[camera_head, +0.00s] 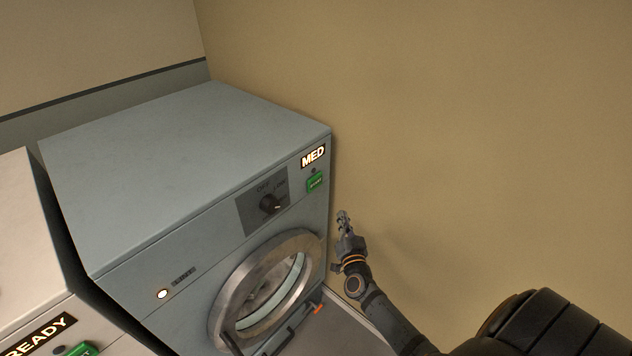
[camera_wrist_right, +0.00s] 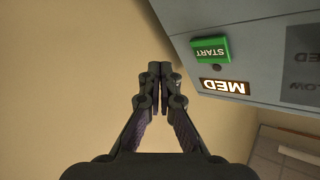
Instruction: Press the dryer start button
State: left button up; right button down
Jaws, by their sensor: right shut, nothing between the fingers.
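The dryer (camera_head: 170,140) is a blue-grey box with a round glass door ring (camera_head: 222,308). Its green start button (camera_head: 315,182) sits at the upper right of the front, under a lit MED display (camera_head: 313,156). In the right wrist view the button (camera_wrist_right: 210,50) reads START upside down, with the MED display (camera_wrist_right: 222,86) below it. My right gripper (camera_head: 343,216) is shut and empty, to the right of and below the button in the head view. In the wrist view its closed fingertips (camera_wrist_right: 160,68) point left of the button, apart from it. My left gripper is not in view.
A dial (camera_head: 270,203) on a dark panel sits left of the button. A second, pale machine (camera_head: 28,240) with a READY display (camera_head: 38,335) stands at the left. A beige wall (camera_head: 450,100) rises close behind and to the right of the dryer.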

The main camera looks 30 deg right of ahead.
notch_tip(320, 180, up, 6)
jog(key=d+m+h, duration=0.1)
jog(key=m, duration=0.1)
jog(key=shift+w+h, duration=0.25)
jog(key=shift+h, duration=0.05)
jog(key=shift+d+f, duration=0.1)
jog(key=b, duration=0.3)
send_near(321, 177)
jog(key=w+d, duration=0.3)
jog(key=shift+w+a, duration=0.25)
jog(key=shift+w, duration=0.25)
dwell(0.6)
jog(key=shift+w+a, duration=0.15)
jog(key=shift+w, duration=0.25)
